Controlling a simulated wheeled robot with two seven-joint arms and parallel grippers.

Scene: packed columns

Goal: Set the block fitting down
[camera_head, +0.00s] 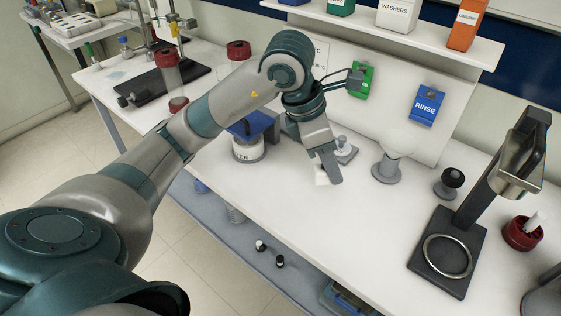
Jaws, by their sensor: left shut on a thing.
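My left gripper (328,174) points down over the white bench (290,220), near its middle. It is shut on a small white block fitting (321,177), which shows at its fingertips and is partly hidden by them. The block is at or very near the bench top; I cannot tell whether it touches. My right gripper is not in view.
A white-and-grey fitting (345,150) stands just behind the gripper, and a grey funnel-shaped stand (387,168) is to its right. A labelled white container (248,150) stands left. A black stand with a ring (447,255) is at right. The bench front is clear.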

